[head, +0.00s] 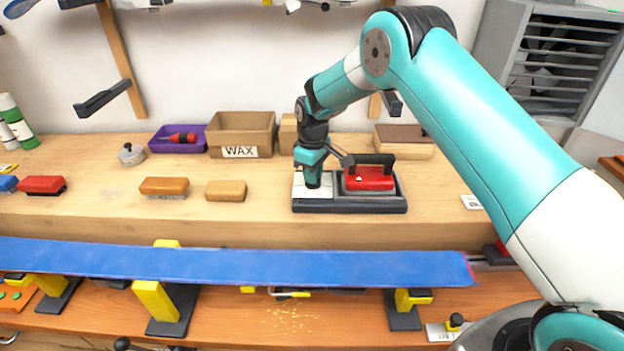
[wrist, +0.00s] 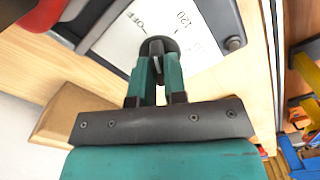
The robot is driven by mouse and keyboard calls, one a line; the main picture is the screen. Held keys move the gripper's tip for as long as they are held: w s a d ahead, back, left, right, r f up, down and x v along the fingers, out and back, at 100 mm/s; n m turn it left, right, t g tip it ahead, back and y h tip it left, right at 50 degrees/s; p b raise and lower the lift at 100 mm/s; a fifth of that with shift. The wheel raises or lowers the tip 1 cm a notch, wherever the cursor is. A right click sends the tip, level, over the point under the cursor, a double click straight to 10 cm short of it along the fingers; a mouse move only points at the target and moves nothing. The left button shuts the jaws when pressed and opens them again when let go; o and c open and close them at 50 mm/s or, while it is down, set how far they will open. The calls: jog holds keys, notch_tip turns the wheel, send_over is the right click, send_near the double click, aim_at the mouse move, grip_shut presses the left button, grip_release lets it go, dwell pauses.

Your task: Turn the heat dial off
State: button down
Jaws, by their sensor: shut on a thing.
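The heat dial (wrist: 157,47) is a small dark round knob with a raised grip bar, on a white plate (wrist: 115,42) printed with "OFF" and "120". My gripper (wrist: 158,72) is shut on the dial's grip bar in the wrist view. The dial's exact setting is hard to read because the fingers cover part of it. In the head view my gripper (head: 313,180) reaches down onto the white plate (head: 312,192) at the left of the dark base. The red iron (head: 369,178) with a black handle rests on the base's right part.
A cardboard box marked WAX (head: 241,133) and a purple tray (head: 178,138) stand behind to the left. Brushes (head: 164,187) and a tan block (head: 226,190) lie left of the base. A long blue ski or board (head: 230,266) spans the front on yellow supports.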

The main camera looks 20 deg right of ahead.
jog(key=shift+n+b, duration=0.6)
jog(key=shift+n, duration=1.4)
jog(key=c, duration=1.2)
grip_release()
jog(key=shift+o, duration=0.2)
notch_tip(320, 180, up, 18)
jog(key=b, duration=0.3)
jog(key=shift+f, duration=0.25)
